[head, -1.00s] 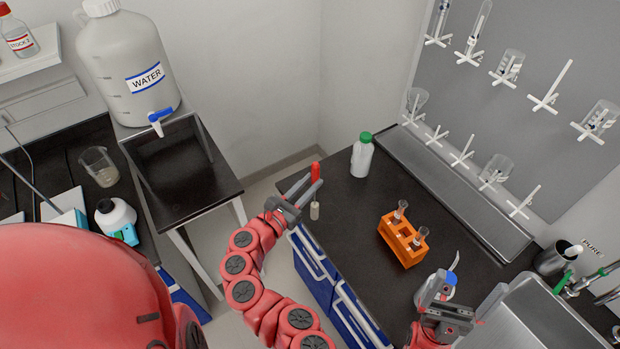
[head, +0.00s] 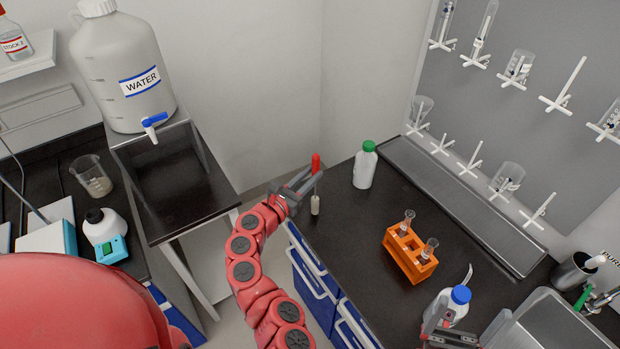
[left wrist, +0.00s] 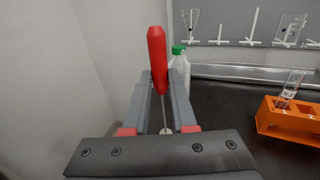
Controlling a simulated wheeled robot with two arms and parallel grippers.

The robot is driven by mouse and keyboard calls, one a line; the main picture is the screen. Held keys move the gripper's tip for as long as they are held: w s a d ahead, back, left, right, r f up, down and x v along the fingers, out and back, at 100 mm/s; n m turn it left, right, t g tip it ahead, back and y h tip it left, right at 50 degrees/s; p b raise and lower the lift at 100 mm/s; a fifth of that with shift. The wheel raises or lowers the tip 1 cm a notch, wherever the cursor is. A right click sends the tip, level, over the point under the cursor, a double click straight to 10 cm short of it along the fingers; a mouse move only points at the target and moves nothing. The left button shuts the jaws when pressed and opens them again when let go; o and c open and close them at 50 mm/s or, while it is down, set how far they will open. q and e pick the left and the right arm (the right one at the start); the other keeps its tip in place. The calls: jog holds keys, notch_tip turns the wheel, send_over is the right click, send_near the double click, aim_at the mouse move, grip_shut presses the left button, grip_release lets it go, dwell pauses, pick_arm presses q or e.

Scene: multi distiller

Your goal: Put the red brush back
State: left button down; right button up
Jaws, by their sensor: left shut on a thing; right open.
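The red brush has a red handle (head: 316,163) on top and a pale head (head: 315,205) below. It hangs roughly upright in my left gripper (head: 305,184), which is shut on it near the lower end of the handle. In the left wrist view the red brush (left wrist: 157,60) rises between the fingers, with its thin shaft and pale end below. It is at the far-left end of the black counter (head: 345,225). My right gripper (head: 448,325) is open at the bottom of the head view, by the blue-capped bottle (head: 455,306), and is partly cut off.
A green-capped bottle (head: 365,168) stands right of the brush. An orange rack (head: 406,255) with tubes sits mid-counter. A metal cup (head: 572,274) holding a white-ended item stands by the sink (head: 545,325). A pegboard (head: 520,110) with glassware is behind.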

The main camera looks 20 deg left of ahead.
pick_arm(q)
jog(key=shift+f, duration=0.15)
jog(key=c, duration=0.7)
grip_release()
jog(key=shift+c, duration=0.2)
